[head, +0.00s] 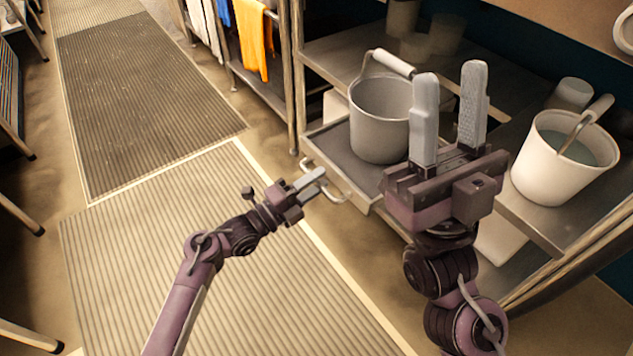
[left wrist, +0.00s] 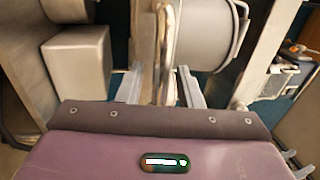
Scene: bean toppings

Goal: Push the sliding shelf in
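The sliding shelf (head: 335,143) is a grey tray pulled out from the steel unit, with a looped metal handle (head: 337,190) on its front edge. A grey pot (head: 378,128) with a raised bail handle stands on it. My left gripper (head: 313,181) is at the handle. In the left wrist view its two fingers (left wrist: 161,88) are apart, with the handle bar (left wrist: 168,55) between them; contact is unclear. My right gripper (head: 448,112) is open and empty, pointing up in front of the shelf and hiding part of it.
A white bucket (head: 558,165) with a ladle stands on the counter at the right. Orange towels (head: 252,40) hang on a rack at the back. Ribbed mats (head: 150,240) cover the open floor at the left.

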